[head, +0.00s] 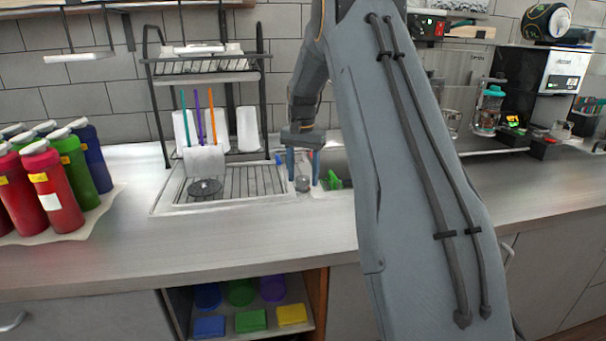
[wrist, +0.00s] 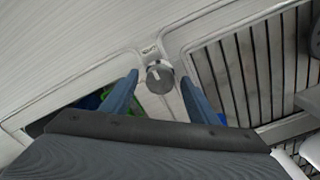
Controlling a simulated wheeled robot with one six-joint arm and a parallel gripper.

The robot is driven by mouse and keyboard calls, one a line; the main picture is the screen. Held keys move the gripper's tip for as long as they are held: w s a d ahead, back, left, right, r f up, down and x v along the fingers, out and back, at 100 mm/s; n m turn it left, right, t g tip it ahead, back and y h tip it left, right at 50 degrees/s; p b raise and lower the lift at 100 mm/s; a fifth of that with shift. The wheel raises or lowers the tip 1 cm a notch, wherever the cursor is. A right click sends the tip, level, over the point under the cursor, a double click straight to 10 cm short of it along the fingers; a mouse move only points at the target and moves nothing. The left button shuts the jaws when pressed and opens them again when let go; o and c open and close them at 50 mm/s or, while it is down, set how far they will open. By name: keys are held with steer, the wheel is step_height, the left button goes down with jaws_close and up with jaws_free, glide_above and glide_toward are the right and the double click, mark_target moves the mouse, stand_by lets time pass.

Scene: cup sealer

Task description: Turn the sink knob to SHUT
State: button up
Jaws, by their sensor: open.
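The sink knob (head: 302,185) is a small round grey knob on the metal surround between the ribbed drainboard and the sink basin. In the wrist view the knob (wrist: 160,80) shows a pale pointer mark, and a small label, too small to read, lies just above it. My gripper (head: 303,177) points down over the knob with two blue fingers. In the wrist view my gripper (wrist: 160,79) is open, with one finger on each side of the knob. Gaps show between the knob and both fingers. I cannot tell the fingertips' exact height.
A sink basin (wrist: 65,112) holds green and blue items. A slatted drainboard (head: 240,181) adjoins the knob, with a black rack (head: 205,77) above it. Bottles (head: 58,190) stand at the left. Machines (head: 540,85) stand at the right. The front counter is clear.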

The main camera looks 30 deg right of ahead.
steer(key=c, duration=1)
steer(key=shift+c, duration=0.2)
steer(key=shift+n, duration=0.3)
steer(key=n, duration=0.4)
steer(key=shift+r+p, duration=0.1)
steer(key=shift+p, duration=0.2)
steer(key=n, duration=0.4)
steer(key=shift+n, duration=0.4)
steer(key=n, duration=0.4)
steer(key=shift+n+p, duration=0.3)
steer(key=shift+p, duration=0.1)
steer(key=shift+w+n, duration=0.1)
steer(key=shift+n, duration=1.9)
